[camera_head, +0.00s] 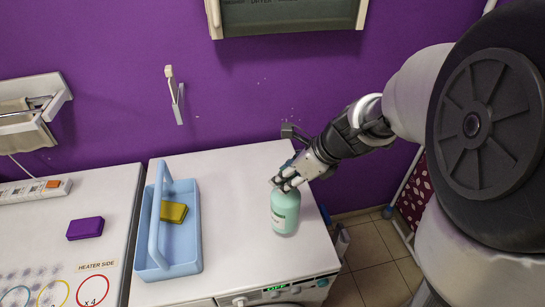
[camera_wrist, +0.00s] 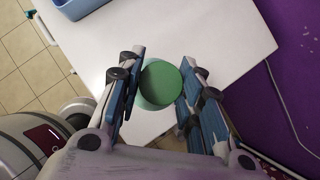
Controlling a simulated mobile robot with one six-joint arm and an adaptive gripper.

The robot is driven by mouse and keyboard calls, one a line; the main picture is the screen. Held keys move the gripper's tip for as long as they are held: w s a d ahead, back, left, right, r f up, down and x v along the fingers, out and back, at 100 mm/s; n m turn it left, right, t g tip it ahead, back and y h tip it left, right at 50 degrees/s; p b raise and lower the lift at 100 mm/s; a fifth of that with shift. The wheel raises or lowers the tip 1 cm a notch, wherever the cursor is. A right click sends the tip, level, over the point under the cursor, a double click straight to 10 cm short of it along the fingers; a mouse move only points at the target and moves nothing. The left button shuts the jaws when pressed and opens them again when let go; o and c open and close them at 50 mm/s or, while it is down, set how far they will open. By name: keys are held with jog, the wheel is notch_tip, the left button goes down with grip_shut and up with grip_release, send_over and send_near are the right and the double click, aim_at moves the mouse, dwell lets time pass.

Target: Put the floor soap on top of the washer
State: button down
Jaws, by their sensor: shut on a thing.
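The floor soap is a mint-green bottle (camera_head: 285,212) on or just above the white top of the washer (camera_head: 240,205); I cannot tell whether its base touches. It appears upright, with its upper end inside my gripper (camera_head: 287,182). In the wrist view the round green end of the bottle (camera_wrist: 160,82) sits between the two blue-padded fingers of my gripper (camera_wrist: 158,90). My gripper is shut on the bottle. The washer's front panel (camera_head: 275,290) shows a lit green display. The bottle's top is hidden by the fingers in the head view.
A blue caddy (camera_head: 188,255) with a yellow sponge (camera_head: 174,211) stands on the washer's left part. A white surface to its left holds a purple block (camera_head: 85,228) and a power strip (camera_head: 35,190). A panel box (camera_head: 290,15) hangs on the purple wall. Free room lies between caddy and bottle.

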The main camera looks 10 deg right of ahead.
aim_at(285, 204)
notch_tip(285, 204, down, 6)
jog(key=b, duration=0.3)
jog(key=shift+r, duration=0.15)
jog(key=c, duration=1.1)
grip_release()
